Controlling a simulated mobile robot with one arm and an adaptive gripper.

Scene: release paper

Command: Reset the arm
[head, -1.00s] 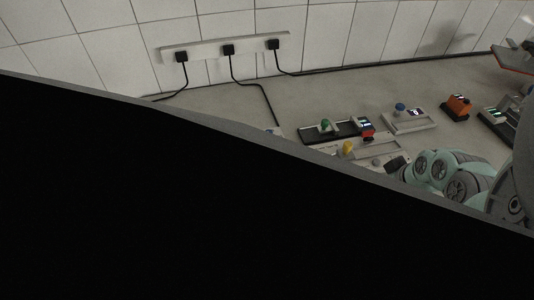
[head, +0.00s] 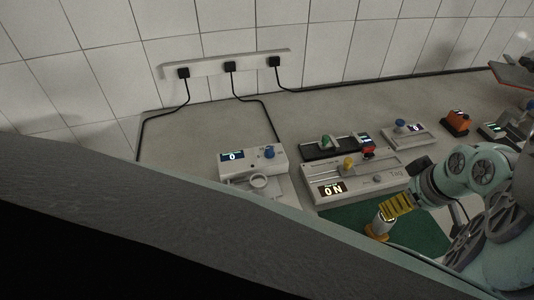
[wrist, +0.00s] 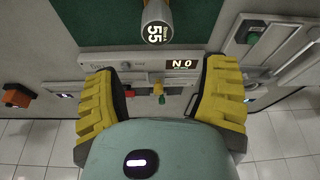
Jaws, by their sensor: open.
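My gripper (head: 398,205) has yellow ribbed fingers and sits over the green mat (head: 345,214) at the right of the head view. In the wrist view my gripper (wrist: 162,75) has its two fingers spread wide with nothing between them. A small pale cylinder with an orange base (head: 378,231) stands on the mat close by the fingers. In the wrist view the cylinder (wrist: 157,26), with a lit "55" on its top, lies beyond the fingertips and looks apart from them.
A grey device (head: 358,177) with a lit "ON" display lies behind the mat. A white device (head: 252,157) with a blue knob is to its left. More devices and an orange box (head: 457,122) stand farther back. A power strip (head: 225,64) is on the tiled wall. A large dark surface hides the lower left.

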